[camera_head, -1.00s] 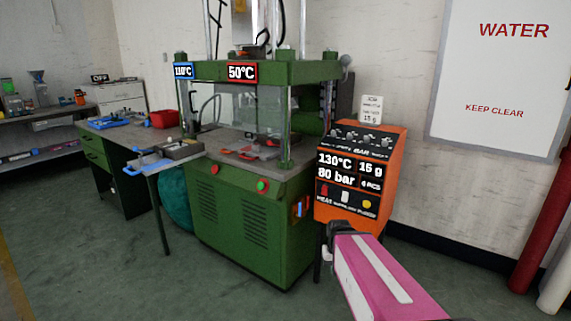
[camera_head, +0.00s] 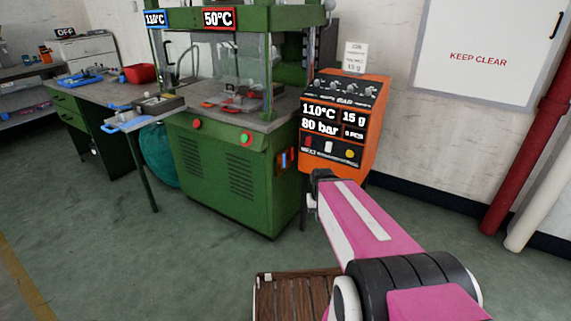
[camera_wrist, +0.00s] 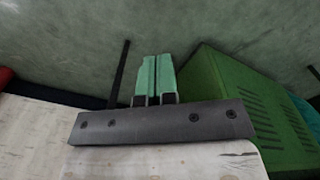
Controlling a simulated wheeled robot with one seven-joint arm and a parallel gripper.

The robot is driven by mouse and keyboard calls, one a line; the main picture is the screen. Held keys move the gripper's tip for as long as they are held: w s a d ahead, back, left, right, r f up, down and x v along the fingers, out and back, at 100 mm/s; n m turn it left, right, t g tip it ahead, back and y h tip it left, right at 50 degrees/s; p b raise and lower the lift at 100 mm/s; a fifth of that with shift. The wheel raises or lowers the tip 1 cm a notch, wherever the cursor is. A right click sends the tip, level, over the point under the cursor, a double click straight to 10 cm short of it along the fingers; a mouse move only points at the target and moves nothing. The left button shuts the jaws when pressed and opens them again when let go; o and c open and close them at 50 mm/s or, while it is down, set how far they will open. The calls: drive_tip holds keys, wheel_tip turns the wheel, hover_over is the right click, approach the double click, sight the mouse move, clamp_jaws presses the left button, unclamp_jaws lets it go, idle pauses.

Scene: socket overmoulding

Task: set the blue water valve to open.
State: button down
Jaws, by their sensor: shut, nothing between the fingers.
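A small blue handle (camera_head: 284,160), which looks like the water valve, is on the right side of the green press (camera_head: 225,208), beside a red-orange one. It looks roughly upright, but it is too small to tell its exact setting. My gripper (camera_head: 318,178) is at the end of my pink arm, in front of the orange control box and right of the blue handle in the picture. In the wrist view, its two teal fingers (camera_wrist: 157,60) are together with nothing between them. The blue handle cannot be made out there.
The orange control box (camera_head: 366,137) stands right of the press. Red and white pipes (camera_head: 525,170) run along the right wall. A brown slatted wooden surface (camera_head: 290,299) is at the bottom. The workbench (camera_head: 93,103) is at left. The green floor in front of the press is clear.

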idle(0.4)
drive_tip(key=c, duration=1.3)
unclamp_jaws()
drive_tip(key=shift+c, duration=0.2)
drive_tip(key=shift+o, duration=1.2)
drive_tip(key=shift+w+a+f, duration=0.15)
drive_tip(key=shift+w+a, duration=0.05)
drive_tip(key=shift+w, duration=0.1)
drive_tip(key=w+a+m+t+y, duration=0.3)
drive_tip(key=w+a+m+y, duration=0.4)
drive_tip(key=w+m+y, duration=0.35)
drive_tip(key=w+d+r+m+t+y, duration=0.1)
drive_tip(key=w+d+r+m+t, duration=0.1)
drive_tip(key=w+m+t, duration=0.45)
drive_tip(key=w+d+r+m+t+y, duration=0.1)
drive_tip(key=w+d+r+m+t, duration=0.2)
drive_tip(key=w+m, duration=0.7)
drive_tip(key=x, duration=1.1)
drive_tip(key=shift+w+f+m+t, duration=0.15)
drive_tip(key=shift+f+m+t, duration=0.15)
drive_tip(key=shift+t, duration=0.15)
drive_tip(key=shift+d+h, duration=0.15)
drive_tip(key=shift+h, duration=0.1)
drive_tip(key=shift+c, duration=0.3)
